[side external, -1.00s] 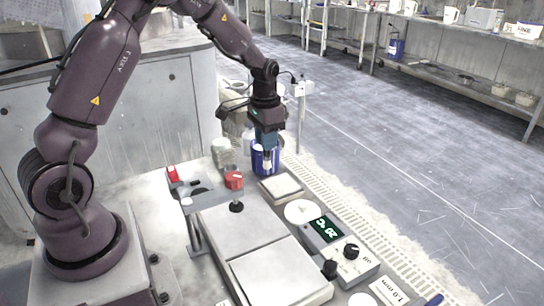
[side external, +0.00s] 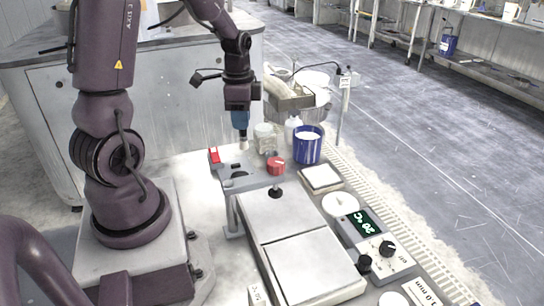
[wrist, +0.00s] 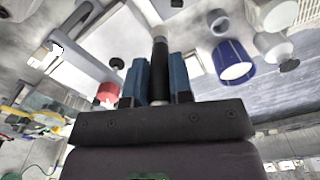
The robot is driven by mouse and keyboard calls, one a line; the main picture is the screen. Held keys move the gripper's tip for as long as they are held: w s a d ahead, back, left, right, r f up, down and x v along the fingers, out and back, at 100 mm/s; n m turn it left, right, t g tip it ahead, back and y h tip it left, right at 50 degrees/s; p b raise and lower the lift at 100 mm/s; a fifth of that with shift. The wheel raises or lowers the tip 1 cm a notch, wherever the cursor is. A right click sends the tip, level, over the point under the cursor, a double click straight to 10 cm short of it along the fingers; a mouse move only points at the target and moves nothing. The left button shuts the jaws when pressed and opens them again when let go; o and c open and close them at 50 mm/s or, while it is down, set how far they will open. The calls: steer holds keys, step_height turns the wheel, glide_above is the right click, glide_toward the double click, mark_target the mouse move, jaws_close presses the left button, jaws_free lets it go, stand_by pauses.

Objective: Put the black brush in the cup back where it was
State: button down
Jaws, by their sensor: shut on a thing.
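My gripper (side external: 240,125) is shut on the black brush (wrist: 160,65), whose dark handle stands between the two blue fingers in the wrist view. In the side view a pale tip (side external: 243,143) shows just below the fingers. The brush hangs upright in the air, above and behind a grey bracket (side external: 250,183) with dark openings in its top. The blue cup (side external: 307,150) stands upright to the right of my gripper, apart from it, with white inside. The cup also shows right of the fingers in the wrist view (wrist: 229,55).
A red knob (side external: 276,166) and a red clip (side external: 214,155) are at the bracket. A pale jar (side external: 265,140) and white bottle (side external: 291,130) stand between gripper and cup. Flat platens (side external: 300,265) and a control box (side external: 375,250) with a display fill the front.

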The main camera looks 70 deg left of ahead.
steer(key=shift+w+a+f, duration=1.4)
steer(key=shift+w+f, duration=0.35)
steer(key=shift+f, duration=0.4)
steer(key=shift+w+a+f, duration=1.45)
steer(key=shift+w+f, duration=0.3)
steer(key=shift+f, duration=0.35)
steer(key=shift+w+a+f, duration=1.4)
steer(key=shift+w+f, duration=0.35)
steer(key=shift+f, duration=0.4)
steer(key=c, duration=1)
jaws_free()
steer(key=shift+f, duration=0.15)
